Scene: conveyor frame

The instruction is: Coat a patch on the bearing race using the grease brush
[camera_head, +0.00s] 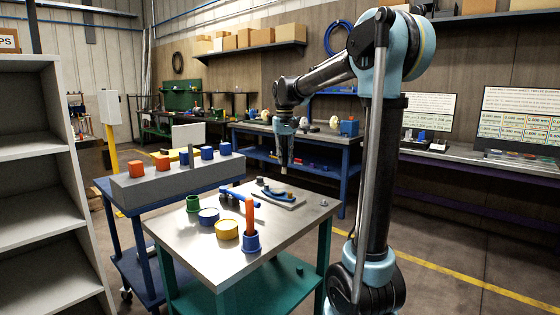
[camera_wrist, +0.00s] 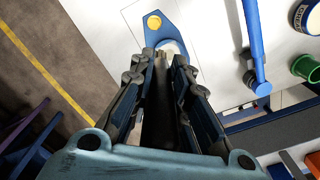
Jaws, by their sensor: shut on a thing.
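My gripper (camera_head: 285,158) hangs above the far part of the metal-topped table (camera_head: 180,246), pointing down. It is shut on a slim thing that I take for the grease brush (camera_head: 284,170); its pale lower end shows under the fingers in the head view. In the wrist view, my gripper (camera_wrist: 168,62) mostly hides it. A blue plate (camera_wrist: 146,14) with a yellow disc lies beyond the fingertips, with a pale round part (camera_wrist: 172,46) partly hidden behind them. This may be the bearing race; I cannot tell whether the held thing touches it.
A grey block (camera_head: 170,184) with coloured pieces is behind left. The table's front left is clear.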

